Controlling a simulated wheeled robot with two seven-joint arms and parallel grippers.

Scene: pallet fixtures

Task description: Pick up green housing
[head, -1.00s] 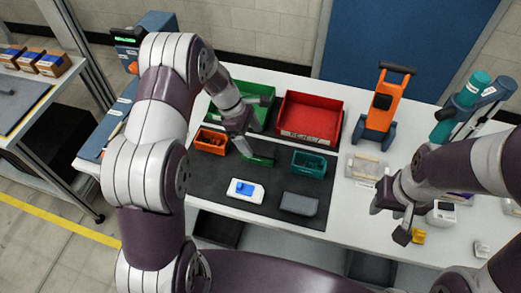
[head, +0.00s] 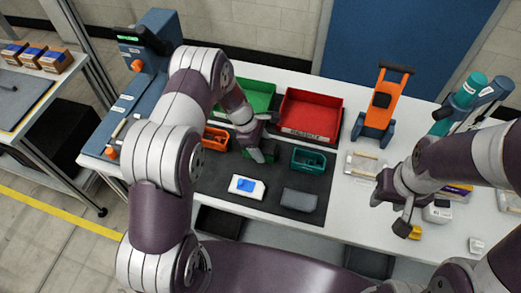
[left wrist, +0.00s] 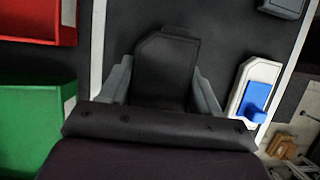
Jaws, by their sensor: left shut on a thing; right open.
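My left gripper (head: 259,152) is shut on the green housing (head: 270,157), at the back middle of the dark mat. In the head view only a little green shows beside the fingers. In the left wrist view a dark, angular piece (left wrist: 166,70) fills the space between the two grey fingers; its colour is hard to tell there. I cannot tell whether it touches the mat. My right gripper (head: 391,212) is open and empty over the right part of the table.
Green (head: 256,95) and red (head: 310,115) trays stand behind. An orange stand (head: 382,105) is at the back right.

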